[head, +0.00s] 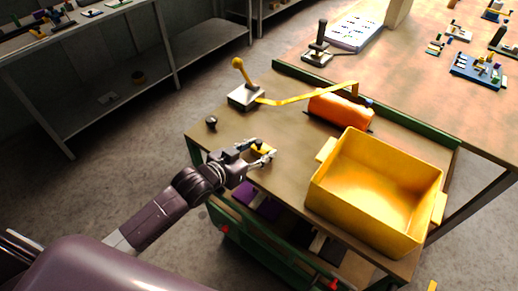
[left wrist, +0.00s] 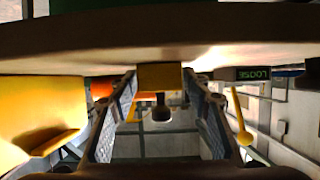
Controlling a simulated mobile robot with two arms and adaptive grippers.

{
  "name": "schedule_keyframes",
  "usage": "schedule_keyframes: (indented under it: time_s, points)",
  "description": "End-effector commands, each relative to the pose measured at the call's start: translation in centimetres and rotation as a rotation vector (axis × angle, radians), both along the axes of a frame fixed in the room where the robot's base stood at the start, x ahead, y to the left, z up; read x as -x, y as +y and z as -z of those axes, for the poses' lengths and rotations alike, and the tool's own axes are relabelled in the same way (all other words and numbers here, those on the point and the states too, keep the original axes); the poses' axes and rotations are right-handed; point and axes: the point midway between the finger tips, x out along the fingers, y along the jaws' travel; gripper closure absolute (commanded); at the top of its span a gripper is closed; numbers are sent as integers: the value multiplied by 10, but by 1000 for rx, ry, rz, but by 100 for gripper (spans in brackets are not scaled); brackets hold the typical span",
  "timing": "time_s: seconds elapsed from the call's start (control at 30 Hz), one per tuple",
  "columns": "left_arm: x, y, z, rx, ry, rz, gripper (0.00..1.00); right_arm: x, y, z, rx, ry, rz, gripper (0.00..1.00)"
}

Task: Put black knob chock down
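The black knob chock is a yellow block (left wrist: 160,76) with a black knob (left wrist: 161,113), seen in the left wrist view between my fingertips. My left gripper (left wrist: 160,90) appears shut on it, with a fingertip close against each side. In the head view the left gripper (head: 263,154) is low over the cart's near-left part, with the yellow chock (head: 262,148) partly hidden between its fingers. The block's underside is at or very near the cart top (left wrist: 120,45); I cannot tell whether it touches. My right gripper is in neither view.
A yellow bin (head: 375,185) fills the cart's right part. Behind are an orange cylinder (head: 340,111), a yellow strip (head: 310,97) and a yellow-knobbed lever block (head: 246,96). A small black knob (head: 211,123) stands at the left corner. Bare cart top surrounds the gripper.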

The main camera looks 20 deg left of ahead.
Motion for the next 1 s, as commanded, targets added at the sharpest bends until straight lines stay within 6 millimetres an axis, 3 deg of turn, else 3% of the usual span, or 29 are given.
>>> schedule_keyframes:
  time_s: [0.47,1.0]
  points:
    - [6,2,-5,0,2,0,47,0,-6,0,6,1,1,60]
    - [86,31,-39,0,4,0,47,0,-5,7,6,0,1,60]
